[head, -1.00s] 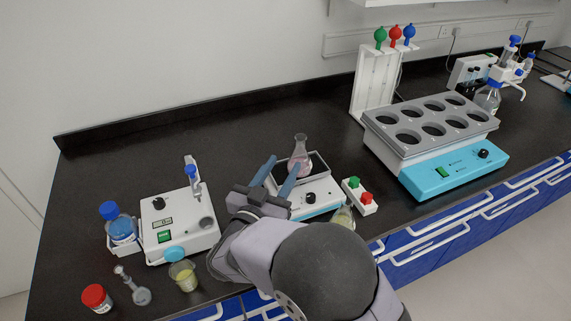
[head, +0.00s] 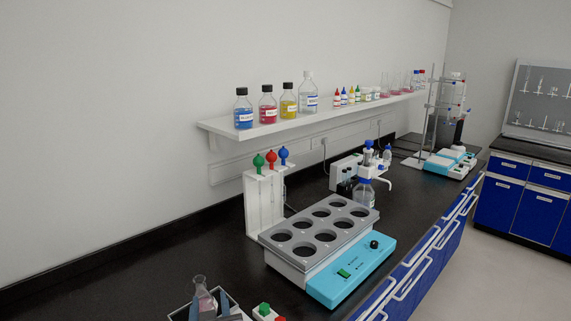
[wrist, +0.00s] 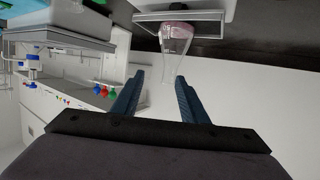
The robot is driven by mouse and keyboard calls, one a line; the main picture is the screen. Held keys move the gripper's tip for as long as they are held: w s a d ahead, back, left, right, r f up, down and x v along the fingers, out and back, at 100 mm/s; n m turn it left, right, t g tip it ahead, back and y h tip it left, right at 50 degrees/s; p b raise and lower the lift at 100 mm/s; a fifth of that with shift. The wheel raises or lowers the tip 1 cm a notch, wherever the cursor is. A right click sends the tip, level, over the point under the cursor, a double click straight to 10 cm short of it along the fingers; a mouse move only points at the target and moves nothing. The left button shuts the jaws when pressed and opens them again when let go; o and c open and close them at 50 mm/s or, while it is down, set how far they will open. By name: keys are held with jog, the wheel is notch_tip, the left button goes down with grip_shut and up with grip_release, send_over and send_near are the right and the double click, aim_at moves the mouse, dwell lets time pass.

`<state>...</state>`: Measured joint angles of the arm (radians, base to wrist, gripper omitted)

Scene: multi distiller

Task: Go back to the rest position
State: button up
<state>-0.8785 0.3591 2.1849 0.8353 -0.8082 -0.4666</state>
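The conical flask (head: 203,300) with pink liquid stands on the small white device's dark top plate at the bottom edge of the head view. In the wrist view the flask (wrist: 177,42) appears upside down, with its neck toward my gripper. My gripper (wrist: 160,76) is open, with two blue fingers spread apart and nothing held between them. The flask body is beyond the fingertips. My arm is mostly below the head view.
A wall shelf (head: 300,122) holds several bottles. Red and green button box (head: 266,312) is right of the flask.

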jog(key=s+d+f+m+g+h, duration=0.1)
jog(key=s+d+f+g, duration=0.2)
jog(key=s+d, duration=0.4)
jog(key=s+d+f+m+g+h, duration=0.1)
jog(key=s+d+f+g, duration=0.2)
jog(key=d, duration=1.1)
jog(key=s+d+f+m+g+h, duration=0.1)
jog(key=s+d+f+g, duration=0.3)
jog(key=s+d+g, duration=0.4)
jog(key=s+d+h, duration=0.1)
jog(key=s+d, duration=0.2)
jog(key=s, duration=0.1)
jog(key=shift+s+d+p, duration=0.35)
